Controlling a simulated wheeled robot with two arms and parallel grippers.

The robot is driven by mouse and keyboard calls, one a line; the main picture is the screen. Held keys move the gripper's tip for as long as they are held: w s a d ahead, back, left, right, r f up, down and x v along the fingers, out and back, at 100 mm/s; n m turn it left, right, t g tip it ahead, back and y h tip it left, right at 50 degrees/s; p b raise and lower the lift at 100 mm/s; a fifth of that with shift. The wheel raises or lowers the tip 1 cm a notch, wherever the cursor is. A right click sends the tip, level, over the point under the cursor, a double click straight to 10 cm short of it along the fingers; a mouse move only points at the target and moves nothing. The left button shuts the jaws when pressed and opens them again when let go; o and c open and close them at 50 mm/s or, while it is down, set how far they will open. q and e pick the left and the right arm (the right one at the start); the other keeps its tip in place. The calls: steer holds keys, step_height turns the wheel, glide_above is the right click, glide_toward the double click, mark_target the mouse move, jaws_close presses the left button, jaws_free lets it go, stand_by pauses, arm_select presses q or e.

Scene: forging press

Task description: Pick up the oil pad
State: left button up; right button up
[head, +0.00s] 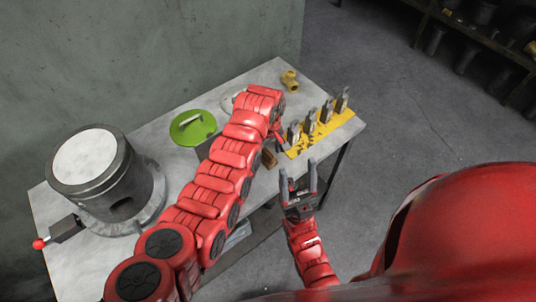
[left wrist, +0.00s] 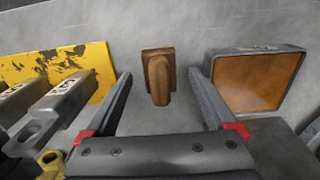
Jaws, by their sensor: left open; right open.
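A small brown block with a rounded grip (left wrist: 160,76) lies on the grey table top in the left wrist view. To its right is a shallow dark-rimmed tin (left wrist: 303,66) with an orange-brown inside. I cannot tell for certain which one is the oil pad. The brown block also shows in the head view (head: 269,159). My left gripper (left wrist: 160,92) is open, its two fingers on either side of the block's grip, with gaps on both sides. In the head view, my left forearm partly hides the tin. My right gripper (head: 299,178) is open and empty by the table's front edge.
A yellow rack (head: 333,125) with several grey metal stamps stands on the right of the table. A green round piece (head: 193,127), a brass fitting (head: 289,80) and a large metal cylinder (head: 100,172) with a red-knobbed lever (head: 40,243) are also there.

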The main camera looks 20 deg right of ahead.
arm_select(q)
steer(key=shift+f, duration=0.75)
jaws_close()
steer(key=shift+r, duration=0.15)
